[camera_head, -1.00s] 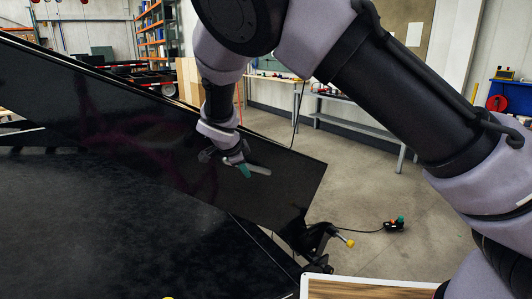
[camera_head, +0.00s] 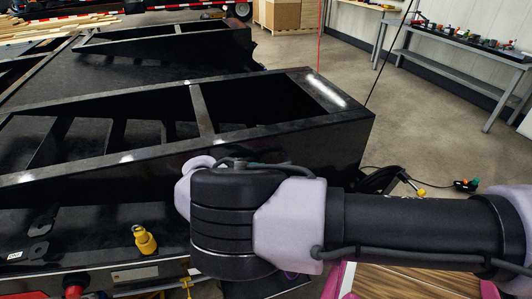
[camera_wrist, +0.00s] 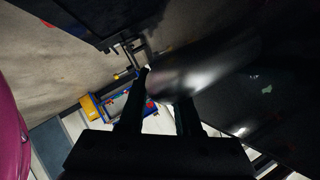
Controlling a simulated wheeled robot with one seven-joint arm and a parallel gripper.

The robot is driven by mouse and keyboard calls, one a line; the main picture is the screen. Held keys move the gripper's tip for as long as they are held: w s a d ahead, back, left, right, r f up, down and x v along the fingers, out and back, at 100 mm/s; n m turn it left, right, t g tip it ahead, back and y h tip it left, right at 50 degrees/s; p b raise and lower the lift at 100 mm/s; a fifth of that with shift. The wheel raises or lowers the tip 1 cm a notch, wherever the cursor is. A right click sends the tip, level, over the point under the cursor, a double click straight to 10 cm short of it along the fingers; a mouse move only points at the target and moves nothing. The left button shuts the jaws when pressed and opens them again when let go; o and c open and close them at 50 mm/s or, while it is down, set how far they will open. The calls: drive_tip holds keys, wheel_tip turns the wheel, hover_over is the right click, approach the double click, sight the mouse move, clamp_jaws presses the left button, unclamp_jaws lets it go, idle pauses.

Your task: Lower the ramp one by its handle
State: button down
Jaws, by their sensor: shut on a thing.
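A black framed ramp (camera_head: 290,150) spans the left and middle of the head view, its open ribbed side facing up and its end near the picture's centre right. My arm crosses in front of its near side, and my gripper is hidden there. In the wrist view my gripper (camera_wrist: 163,88) shows as two dark fingers, shut on a dark, shiny rounded bar, which looks like the ramp's handle (camera_wrist: 215,65). The handle is blurred and dark, so its exact seat between the fingers is hard to tell.
A second black ramp frame (camera_head: 165,42) lies farther back. A yellow fitting (camera_head: 145,240) and a red knob (camera_head: 75,285) sit near the front left. A grey workbench (camera_head: 450,65) stands at the back right.

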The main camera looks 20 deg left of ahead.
drive_tip(key=f, duration=0.1)
drive_tip(key=s+f, duration=0.1)
drive_tip(key=f, duration=0.1)
drive_tip(key=shift+s+d+h, duration=0.1)
drive_tip(key=shift+h, duration=0.2)
drive_tip(key=c, duration=0.6)
unclamp_jaws()
drive_tip(key=shift+a, duration=0.2)
drive_tip(key=shift+r, duration=0.1)
drive_tip(key=shift+a+r, duration=0.1)
drive_tip(key=shift+r, duration=0.15)
drive_tip(key=v, duration=1)
drive_tip(key=shift+s, duration=0.3)
